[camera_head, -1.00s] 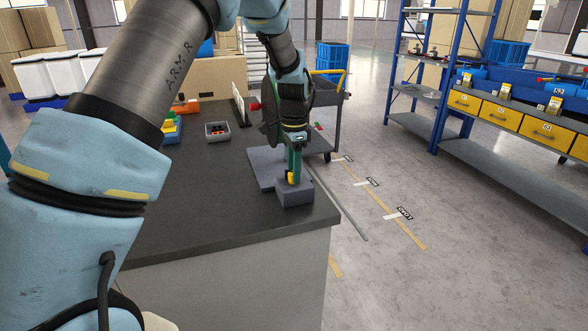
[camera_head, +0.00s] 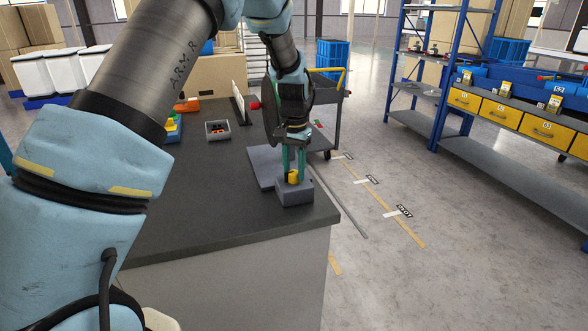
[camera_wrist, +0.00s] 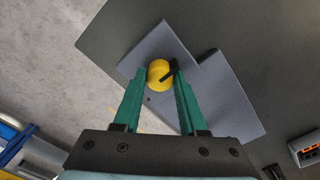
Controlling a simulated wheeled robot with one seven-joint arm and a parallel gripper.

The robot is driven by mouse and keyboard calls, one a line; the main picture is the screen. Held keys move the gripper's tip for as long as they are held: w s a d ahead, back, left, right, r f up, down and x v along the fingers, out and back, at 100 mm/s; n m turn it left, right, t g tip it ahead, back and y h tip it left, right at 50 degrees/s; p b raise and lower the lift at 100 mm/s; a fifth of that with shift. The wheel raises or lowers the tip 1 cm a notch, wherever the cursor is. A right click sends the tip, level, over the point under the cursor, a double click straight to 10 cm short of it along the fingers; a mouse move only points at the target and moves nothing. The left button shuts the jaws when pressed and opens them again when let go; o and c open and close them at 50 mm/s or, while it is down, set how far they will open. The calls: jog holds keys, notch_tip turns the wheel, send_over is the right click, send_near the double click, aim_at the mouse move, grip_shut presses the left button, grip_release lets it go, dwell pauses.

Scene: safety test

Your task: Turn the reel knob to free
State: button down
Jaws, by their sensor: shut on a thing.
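The yellow knob (camera_head: 293,177), with a black pointer, sits on a grey block (camera_head: 295,194) at the right front corner of the dark table. In the wrist view the knob (camera_wrist: 158,76) lies between the two green fingers of my gripper (camera_wrist: 159,70), and its black pointer angles up and right in that picture. My gripper (camera_head: 294,173) comes down from above and is shut on the knob. No readable position marks show around the knob. A dark disc (camera_head: 269,110), perhaps the reel, stands upright behind my gripper, partly hidden by my arm.
A small grey bin (camera_head: 217,131) and coloured parts lie to the left. A cart (camera_head: 328,100) with a yellow handle stands behind. The floor to the right is open up to the shelving.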

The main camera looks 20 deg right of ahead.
aim_at(294, 171)
dwell(0.4)
jog(key=shift+c, duration=2.3)
grip_release()
jog(key=shift+r, duration=0.1)
notch_tip(294, 171, up, 11)
jog(key=b, duration=0.2)
jog(key=shift+f, duration=0.2)
